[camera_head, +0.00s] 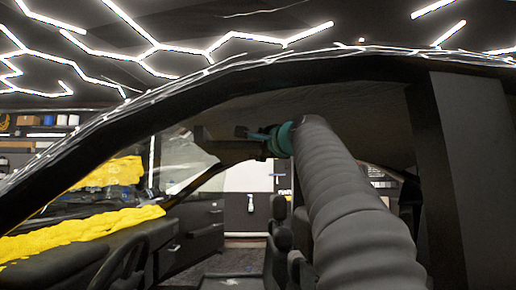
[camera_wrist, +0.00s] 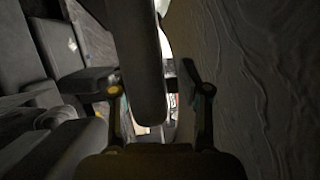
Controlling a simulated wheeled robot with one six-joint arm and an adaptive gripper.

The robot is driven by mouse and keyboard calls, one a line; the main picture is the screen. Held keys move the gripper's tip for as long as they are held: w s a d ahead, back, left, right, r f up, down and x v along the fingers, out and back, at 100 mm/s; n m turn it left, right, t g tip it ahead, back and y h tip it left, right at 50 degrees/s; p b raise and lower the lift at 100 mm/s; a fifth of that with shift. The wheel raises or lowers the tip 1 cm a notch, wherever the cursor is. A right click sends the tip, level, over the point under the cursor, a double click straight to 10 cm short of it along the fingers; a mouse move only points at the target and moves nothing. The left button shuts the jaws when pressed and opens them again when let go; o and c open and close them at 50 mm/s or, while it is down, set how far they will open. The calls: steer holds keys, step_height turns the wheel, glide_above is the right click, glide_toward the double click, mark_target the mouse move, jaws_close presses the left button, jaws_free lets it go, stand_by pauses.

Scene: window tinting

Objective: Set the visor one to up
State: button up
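The visor (camera_wrist: 137,55) shows in the wrist view as a long grey padded panel seen nearly edge-on. It runs from the top edge down between the two fingers of my gripper (camera_wrist: 160,92). The fingers are apart, with a gap visible on the right side of the panel; contact on the left cannot be told. In the head view my gripper (camera_head: 256,135) is inside the car, just under the roof lining, and a dark panel that looks like the visor (camera_head: 226,153) is beside it. My arm hides part of that area.
The car's roof frame (camera_head: 215,82) arches over my arm, with the roof lining (camera_wrist: 260,80) close on the right in the wrist view. Yellow cloth (camera_head: 85,232) covers the dashboard. A steering wheel (camera_head: 122,268) is at lower left. Seats (camera_head: 280,240) stand below my arm.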

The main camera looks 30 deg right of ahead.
steer(key=shift+f, duration=0.1)
steer(key=shift+s, duration=0.3)
steer(key=s, duration=1.1)
steer(key=shift+s+f, duration=0.2)
steer(key=shift+f, duration=0.1)
